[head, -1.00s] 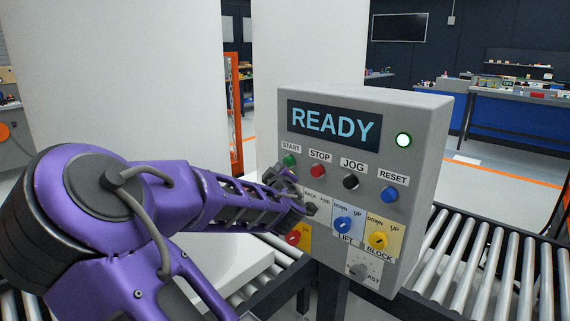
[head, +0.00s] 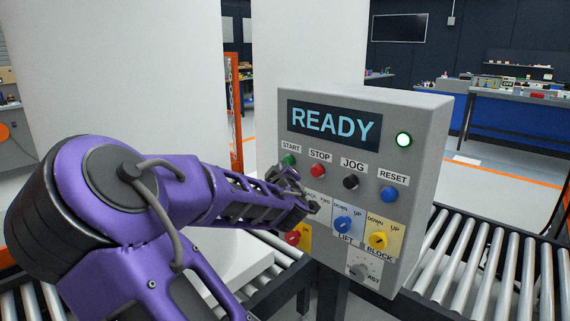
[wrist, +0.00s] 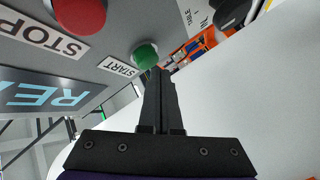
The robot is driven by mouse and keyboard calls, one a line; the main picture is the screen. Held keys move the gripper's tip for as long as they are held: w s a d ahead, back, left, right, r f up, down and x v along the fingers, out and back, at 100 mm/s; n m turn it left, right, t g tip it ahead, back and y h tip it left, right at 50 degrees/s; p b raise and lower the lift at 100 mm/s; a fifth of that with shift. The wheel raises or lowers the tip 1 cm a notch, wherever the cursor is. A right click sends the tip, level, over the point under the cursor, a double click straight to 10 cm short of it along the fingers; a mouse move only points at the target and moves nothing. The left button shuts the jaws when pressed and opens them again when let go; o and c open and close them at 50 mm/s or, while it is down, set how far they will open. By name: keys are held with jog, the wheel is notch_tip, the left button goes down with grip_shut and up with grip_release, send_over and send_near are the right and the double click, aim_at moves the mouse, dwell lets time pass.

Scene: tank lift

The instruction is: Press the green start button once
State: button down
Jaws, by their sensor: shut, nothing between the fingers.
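The green start button (head: 289,160) is at the upper left of the grey control panel (head: 428,130), under the START label. In the wrist view the green button (wrist: 145,56) is just beyond my fingertips. My gripper (head: 305,202) is in front of the panel's left side, and its closed fingers also show in the wrist view (wrist: 158,76). The fingers are together and empty. The fingertips look close to the button's lower right edge in the wrist view; I cannot tell whether they touch it. The panel's display (head: 333,125) reads READY.
The red stop button (head: 318,171) is beside the green one, then black jog (head: 351,181) and blue reset (head: 389,194). A round lamp (head: 404,140) is lit. Roller conveyors (head: 480,265) flank the panel.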

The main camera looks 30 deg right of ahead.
jog(key=shift+w+d, duration=0.15)
jog(key=shift+d, duration=0.3)
dwell(0.4)
jog(key=shift+s+a, duration=0.35)
jog(key=shift+a, duration=0.5)
jog(key=s+a+p, duration=0.2)
jog(key=a, duration=0.3)
jog(key=shift+a+p, duration=0.3)
jog(key=shift+a, duration=0.05)
dwell(0.6)
